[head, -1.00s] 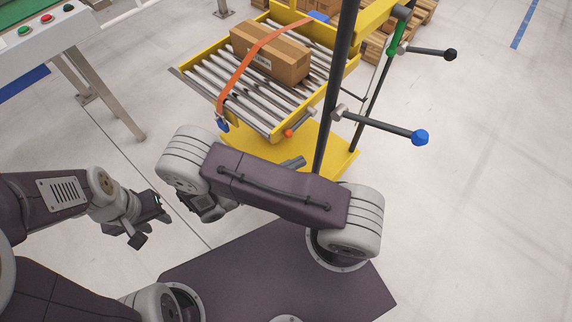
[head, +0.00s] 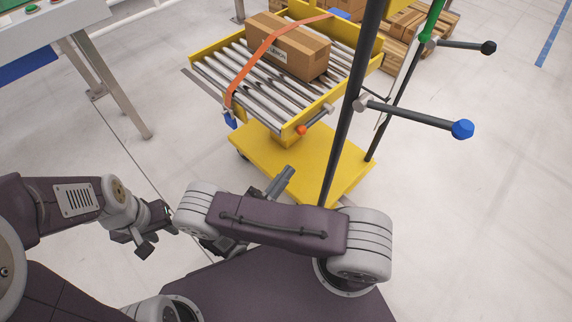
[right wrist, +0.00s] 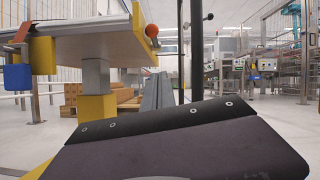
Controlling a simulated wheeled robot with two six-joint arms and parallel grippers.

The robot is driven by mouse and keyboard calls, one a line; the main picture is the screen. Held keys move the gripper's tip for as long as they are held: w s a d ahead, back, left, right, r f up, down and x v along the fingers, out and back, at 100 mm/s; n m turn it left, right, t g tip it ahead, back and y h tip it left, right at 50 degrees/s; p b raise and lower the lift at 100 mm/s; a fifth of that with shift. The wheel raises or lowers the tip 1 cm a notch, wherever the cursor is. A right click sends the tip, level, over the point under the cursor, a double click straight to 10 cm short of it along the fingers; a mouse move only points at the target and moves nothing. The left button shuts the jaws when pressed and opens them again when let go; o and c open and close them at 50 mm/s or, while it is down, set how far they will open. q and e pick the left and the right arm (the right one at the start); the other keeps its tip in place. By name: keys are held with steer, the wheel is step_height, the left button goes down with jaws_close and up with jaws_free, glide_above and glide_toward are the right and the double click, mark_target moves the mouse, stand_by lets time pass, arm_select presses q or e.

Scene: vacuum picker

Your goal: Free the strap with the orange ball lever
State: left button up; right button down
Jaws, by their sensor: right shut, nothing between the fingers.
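The orange ball lever (head: 301,130) sits at the near right corner of the roller table, with its rod running up to the right. The ball also shows in the right wrist view (right wrist: 151,30), at the table's edge. The orange strap (head: 262,55) lies taut across a cardboard box (head: 288,50) and runs down to a blue piece (head: 230,119) at the near left corner. My right gripper (head: 284,178) is shut and empty, below and nearer than the ball, apart from it. My left gripper (head: 155,231) looks open and empty, far from the table.
A black post (head: 350,110) stands just right of the ball. A lever with a blue knob (head: 462,129) and one with a black knob (head: 488,48) stick out right. The yellow trolley base (head: 320,160) lies under the table. Floor at right is clear.

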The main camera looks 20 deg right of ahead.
mark_target(315, 119)
steer(key=w+d+r+p, duration=0.3)
steer(key=d+r+p, duration=0.1)
steer(key=r, duration=0.3)
steer(key=shift+d+p, duration=0.3)
steer(key=shift+d, duration=0.15)
steer(key=shift+w, duration=0.1)
